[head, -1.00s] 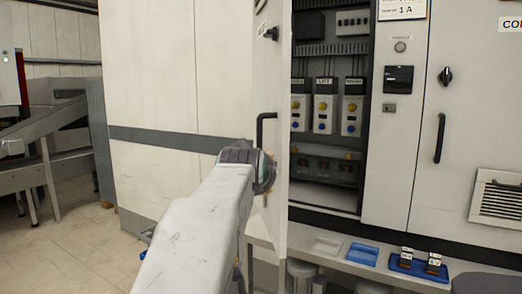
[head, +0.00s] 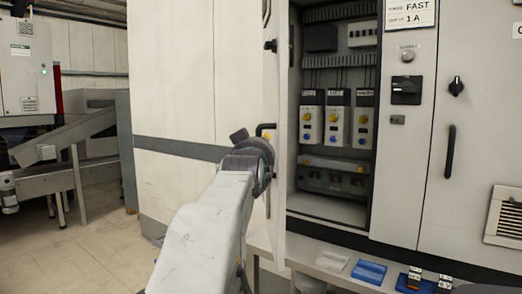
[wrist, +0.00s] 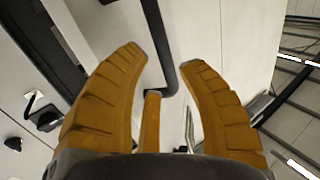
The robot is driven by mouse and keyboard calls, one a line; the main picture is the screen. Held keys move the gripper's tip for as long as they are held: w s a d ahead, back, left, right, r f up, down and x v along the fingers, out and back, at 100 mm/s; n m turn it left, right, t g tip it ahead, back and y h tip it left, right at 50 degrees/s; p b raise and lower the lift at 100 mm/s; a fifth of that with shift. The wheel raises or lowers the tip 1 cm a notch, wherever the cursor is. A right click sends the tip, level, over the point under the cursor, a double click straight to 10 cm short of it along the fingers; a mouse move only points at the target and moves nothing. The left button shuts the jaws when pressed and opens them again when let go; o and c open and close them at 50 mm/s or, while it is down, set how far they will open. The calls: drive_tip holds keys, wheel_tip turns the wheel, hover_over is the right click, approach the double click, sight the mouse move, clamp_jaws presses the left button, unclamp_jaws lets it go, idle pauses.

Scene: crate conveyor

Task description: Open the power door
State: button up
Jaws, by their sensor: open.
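The power door (head: 278,140) is a pale cabinet door that stands swung open, nearly edge-on in the head view. Its black bar handle (head: 265,128) is partly hidden by my wrist. Behind the door the open cabinet (head: 332,212) shows switchgear inside. In the head view the fingers are mostly hidden behind my wrist.
A closed cabinet door with a black handle (head: 450,150) is on the right. Below it a ledge holds a blue tray (head: 369,271) and a second blue tray with labelled parts (head: 415,281). A grey conveyor (head: 75,155) stands at left; the floor (head: 85,235) before it is clear.

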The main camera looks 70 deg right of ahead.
drive_tip(key=shift+x, duration=2.35)
clamp_jaws()
